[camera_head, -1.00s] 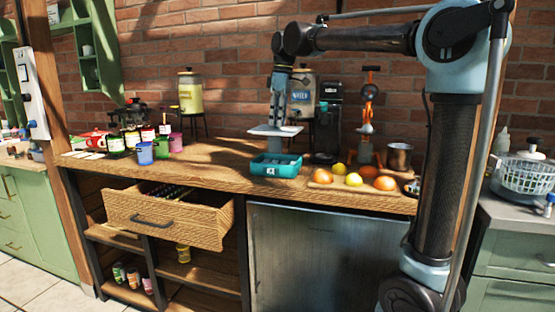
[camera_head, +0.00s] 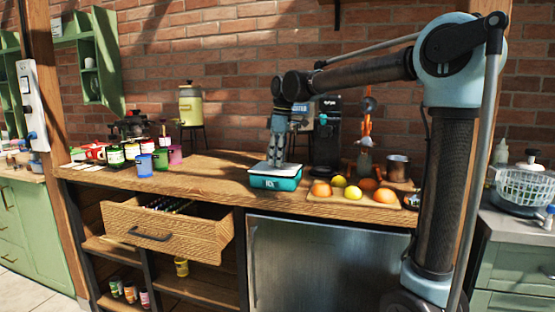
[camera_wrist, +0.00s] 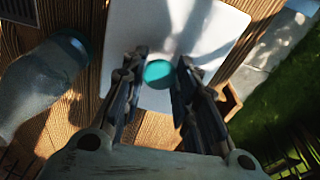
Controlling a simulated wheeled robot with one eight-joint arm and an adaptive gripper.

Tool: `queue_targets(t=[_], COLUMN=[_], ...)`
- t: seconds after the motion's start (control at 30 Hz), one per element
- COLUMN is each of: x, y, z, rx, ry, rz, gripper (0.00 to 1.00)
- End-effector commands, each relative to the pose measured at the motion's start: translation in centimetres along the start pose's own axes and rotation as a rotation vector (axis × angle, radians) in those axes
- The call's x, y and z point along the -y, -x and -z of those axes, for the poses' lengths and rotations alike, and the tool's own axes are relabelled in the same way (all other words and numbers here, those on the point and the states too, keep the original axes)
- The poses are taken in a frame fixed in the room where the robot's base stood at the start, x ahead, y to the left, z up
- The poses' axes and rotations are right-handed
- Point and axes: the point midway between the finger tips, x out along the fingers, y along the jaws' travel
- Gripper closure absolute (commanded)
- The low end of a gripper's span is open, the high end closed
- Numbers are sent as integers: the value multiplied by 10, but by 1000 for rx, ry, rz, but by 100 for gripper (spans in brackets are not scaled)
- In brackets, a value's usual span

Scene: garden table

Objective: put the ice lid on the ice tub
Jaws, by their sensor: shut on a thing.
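The ice tub (camera_head: 274,183) is a teal box with a white label, standing on the counter's front edge area. The ice lid (camera_head: 291,168) is a flat pale plate at the top of the tub, covering its opening. Whether it rests fully on the rim I cannot tell. In the wrist view the lid (camera_wrist: 205,30) is a pale square with a round teal knob (camera_wrist: 158,72). My gripper (camera_head: 277,161) points down over the tub, its fingers on either side of the knob, shut on the lid. The tub is hidden beneath the lid in the wrist view.
A board with oranges and lemons (camera_head: 353,192) lies just right of the tub. A black coffee machine (camera_head: 326,135) stands behind. Colored cups (camera_head: 145,165) and jars stand at left. An open drawer (camera_head: 165,231) juts out below. The counter between cups and tub is clear.

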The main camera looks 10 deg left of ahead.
Motion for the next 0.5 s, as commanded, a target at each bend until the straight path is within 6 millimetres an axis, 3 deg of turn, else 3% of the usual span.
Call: queue_targets(t=[0.47, 0.5], x=[0, 0], y=[-8, -9], z=[0, 0], rx=[0, 0], ry=[1, 1], rz=[0, 0], gripper=[98, 68])
